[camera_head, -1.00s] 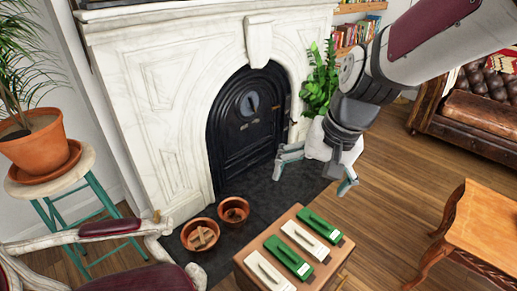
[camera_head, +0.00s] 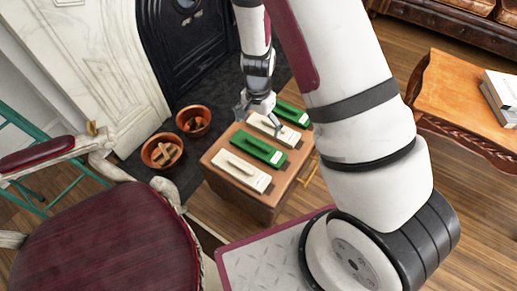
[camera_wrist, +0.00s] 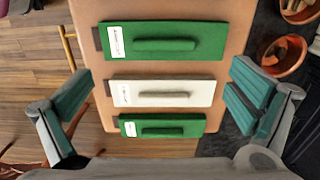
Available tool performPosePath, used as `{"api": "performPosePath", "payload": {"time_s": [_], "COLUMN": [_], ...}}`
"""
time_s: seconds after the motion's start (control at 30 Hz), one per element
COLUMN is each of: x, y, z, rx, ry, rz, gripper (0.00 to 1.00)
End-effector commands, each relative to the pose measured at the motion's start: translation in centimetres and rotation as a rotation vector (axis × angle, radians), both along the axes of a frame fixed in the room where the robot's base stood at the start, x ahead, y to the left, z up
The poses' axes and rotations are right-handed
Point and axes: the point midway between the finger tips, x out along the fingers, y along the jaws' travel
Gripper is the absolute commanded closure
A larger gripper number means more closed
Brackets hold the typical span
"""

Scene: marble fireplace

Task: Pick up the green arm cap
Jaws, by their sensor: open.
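Two flat green pieces, each with a raised bar and a white label, lie on a brown wooden block (camera_head: 262,203). The nearer green piece (camera_head: 258,149) lies between two white pieces, and it is the upper one in the wrist view (camera_wrist: 205,31). The farther green piece (camera_head: 293,112) is at the block's far end, lower in the wrist view (camera_wrist: 190,119). My gripper (camera_head: 261,119) is over the far half of the block, pointing down, open and empty. In the wrist view its fingers (camera_wrist: 160,92) stand wide on both sides of the row.
A white piece (camera_head: 272,128) lies between the green ones; another white piece (camera_head: 241,171) lies at the near end. Two terracotta pots (camera_head: 162,151) stand left of the block by the fireplace. A red-seated chair (camera_head: 120,240) is at front left, a wooden table (camera_head: 455,90) at right.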

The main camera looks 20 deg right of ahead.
Motion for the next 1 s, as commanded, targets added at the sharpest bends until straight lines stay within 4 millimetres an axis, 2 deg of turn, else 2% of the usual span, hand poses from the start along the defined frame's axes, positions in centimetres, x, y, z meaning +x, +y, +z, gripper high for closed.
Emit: {"api": "performPosePath", "payload": {"time_s": [0.1, 0.3, 0.57, 0.9, 1.0], "x": [0.0, 0.1, 0.1, 0.7, 0.8], "y": [0.0, 0.0, 0.0, -0.1, -0.1], "z": [-2.8, -5.8, -7.1, -11.5, -12.0], "rx": [0.001, 0.002, 0.001, 0.000, 0.000], "ry": [0.003, 0.001, 0.000, 0.001, 0.000], "rz": [0.000, 0.001, 0.002, 0.001, 0.002], "gripper": [0.00, 0.00, 0.00, 0.00, 0.00]}}
